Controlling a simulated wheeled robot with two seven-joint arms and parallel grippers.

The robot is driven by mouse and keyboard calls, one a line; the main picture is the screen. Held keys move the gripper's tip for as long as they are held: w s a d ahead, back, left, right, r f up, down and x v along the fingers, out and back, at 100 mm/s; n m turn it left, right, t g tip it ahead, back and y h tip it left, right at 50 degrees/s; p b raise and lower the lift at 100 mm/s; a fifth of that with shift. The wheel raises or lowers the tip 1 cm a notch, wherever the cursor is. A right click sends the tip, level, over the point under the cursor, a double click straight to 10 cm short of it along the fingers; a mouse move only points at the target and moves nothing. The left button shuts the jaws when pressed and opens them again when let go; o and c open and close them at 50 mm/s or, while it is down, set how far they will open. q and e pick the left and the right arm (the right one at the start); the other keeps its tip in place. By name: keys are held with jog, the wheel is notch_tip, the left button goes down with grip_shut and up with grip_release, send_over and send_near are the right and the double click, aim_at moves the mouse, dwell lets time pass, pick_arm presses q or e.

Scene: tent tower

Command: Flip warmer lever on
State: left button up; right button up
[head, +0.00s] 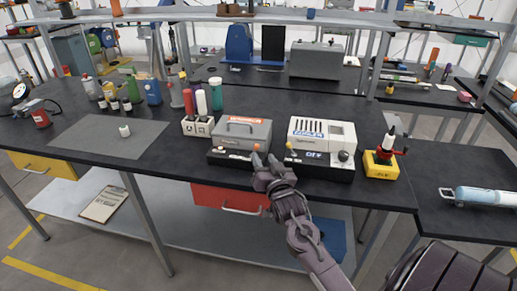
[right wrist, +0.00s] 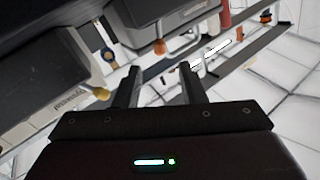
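Two bench units stand side by side: a grey box with a handle (head: 241,133) and a white vented unit (head: 322,135), each on a black base. I cannot tell for sure which is the warmer. An orange knob (head: 256,148) is by the grey box's right front corner and shows in the right wrist view (right wrist: 159,46). My right gripper (head: 265,162) is open and empty just in front of the gap between the units. My left gripper is out of view.
A yellow-based device (head: 382,163) stands right of the white unit. A white holder with tubes (head: 198,126) and several bottles stand to the left. The bench's front edge and a red drawer (head: 230,197) lie below my right gripper.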

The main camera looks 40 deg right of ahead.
aim_at(258, 147)
jog(key=p+x, duration=0.1)
jog(key=x, duration=0.5)
jog(key=shift+w, duration=0.25)
jog(key=shift+d+f, duration=0.1)
grip_shut()
